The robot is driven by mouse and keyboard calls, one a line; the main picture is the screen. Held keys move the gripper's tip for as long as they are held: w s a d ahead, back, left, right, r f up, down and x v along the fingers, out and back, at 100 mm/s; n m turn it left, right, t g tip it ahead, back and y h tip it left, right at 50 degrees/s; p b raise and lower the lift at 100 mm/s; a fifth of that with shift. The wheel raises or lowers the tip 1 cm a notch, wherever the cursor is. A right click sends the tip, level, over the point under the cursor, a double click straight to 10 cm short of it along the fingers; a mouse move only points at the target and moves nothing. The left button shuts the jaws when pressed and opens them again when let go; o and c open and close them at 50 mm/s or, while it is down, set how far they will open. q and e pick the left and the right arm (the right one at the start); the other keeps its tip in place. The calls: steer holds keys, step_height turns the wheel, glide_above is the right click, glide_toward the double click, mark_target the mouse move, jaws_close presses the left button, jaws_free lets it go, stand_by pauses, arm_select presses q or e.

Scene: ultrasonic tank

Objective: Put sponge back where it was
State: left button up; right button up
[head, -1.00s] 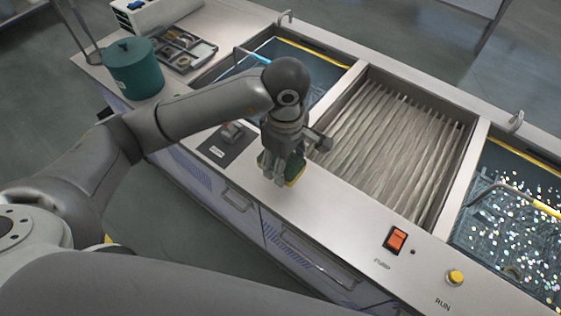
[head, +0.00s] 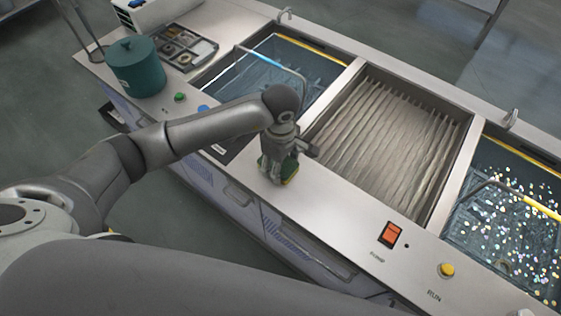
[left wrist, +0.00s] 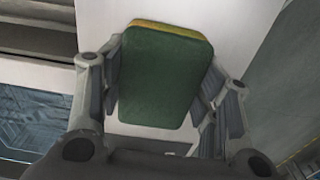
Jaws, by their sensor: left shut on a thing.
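The sponge (left wrist: 162,78), green with a yellow layer along one edge, is between the fingers of my left gripper (left wrist: 160,85) in the left wrist view. In the head view the sponge (head: 289,170) shows partly behind the fingers of my left gripper (head: 276,172). The left gripper is shut on it and points down over the steel counter strip (head: 330,208), in front of the ribbed middle basin. I cannot tell whether the sponge touches the counter. My right gripper is not in view.
The ribbed basin (head: 385,140) lies right of the gripper, between a left water tank (head: 300,62) and a right tank (head: 510,225) with bright specks. An orange switch (head: 390,234) and yellow button (head: 447,270) sit on the front strip. A teal pot (head: 136,68) and parts tray (head: 172,47) stand at left.

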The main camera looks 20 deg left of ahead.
arm_select(q)
steer(key=o, duration=1)
steer(key=shift+f, duration=0.1)
steer(key=shift+r, duration=0.25)
steer(key=shift+r+b, duration=1.55)
steer(key=shift+r, duration=4.4)
